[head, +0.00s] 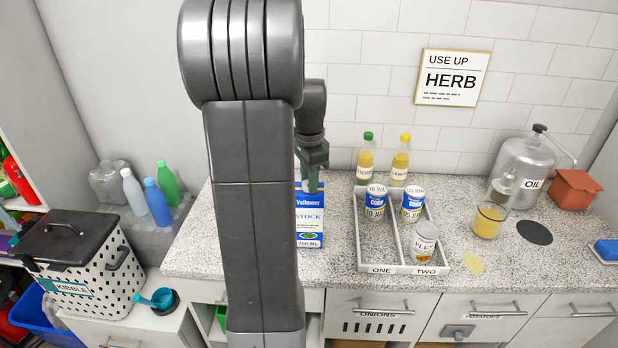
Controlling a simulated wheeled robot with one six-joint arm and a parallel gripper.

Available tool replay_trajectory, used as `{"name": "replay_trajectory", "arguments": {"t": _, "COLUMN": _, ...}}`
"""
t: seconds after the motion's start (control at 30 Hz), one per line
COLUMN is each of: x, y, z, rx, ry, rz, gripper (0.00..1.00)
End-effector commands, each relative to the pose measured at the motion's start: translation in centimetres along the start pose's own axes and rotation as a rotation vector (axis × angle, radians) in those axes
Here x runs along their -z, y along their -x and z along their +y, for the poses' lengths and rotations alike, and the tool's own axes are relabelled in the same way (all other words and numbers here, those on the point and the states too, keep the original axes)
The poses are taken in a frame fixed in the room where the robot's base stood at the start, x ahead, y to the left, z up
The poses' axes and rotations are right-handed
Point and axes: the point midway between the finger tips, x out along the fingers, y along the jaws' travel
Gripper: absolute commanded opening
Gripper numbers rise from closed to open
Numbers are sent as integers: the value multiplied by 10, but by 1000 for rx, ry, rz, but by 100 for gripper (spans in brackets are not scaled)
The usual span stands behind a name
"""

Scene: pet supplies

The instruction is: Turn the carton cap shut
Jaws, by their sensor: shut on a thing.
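The carton (310,221) is blue and white, labelled "Vollmoor STOCK 750 ML", and stands upright on the speckled counter. My gripper (311,170) is above its top, pointing down, and is shut on the carton cap (311,182). The cap looks greenish and small. My arm hides the left part of the carton, and the fingers partly hide the cap, so I cannot tell how far it is turned.
Right of the carton, a white tray (395,269) marked ONE and TWO holds several cans. Two bottles (399,160) stand behind it. A jar of yellow liquid (488,221) and an oil can (524,168) stand further right. The kibble bin (95,272) is at left.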

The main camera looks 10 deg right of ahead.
Motion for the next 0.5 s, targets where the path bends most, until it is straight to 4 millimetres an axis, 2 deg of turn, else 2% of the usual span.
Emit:
{"name": "replay_trajectory", "arguments": {"t": 0.17, "x": 0, "y": 0, "z": 0, "rx": 0, "ry": 1, "rz": 1, "gripper": 8}}
{"name": "replay_trajectory", "arguments": {"t": 0.2, "x": 0, "y": 0, "z": 0, "rx": 0, "ry": 1, "rz": 0, "gripper": 36}}
{"name": "replay_trajectory", "arguments": {"t": 0.3, "x": 0, "y": 0, "z": 0, "rx": -1, "ry": 1, "rz": 0, "gripper": 52}}
{"name": "replay_trajectory", "arguments": {"t": 0.5, "x": 0, "y": 0, "z": 0, "rx": -1, "ry": 1, "rz": 0, "gripper": 52}}
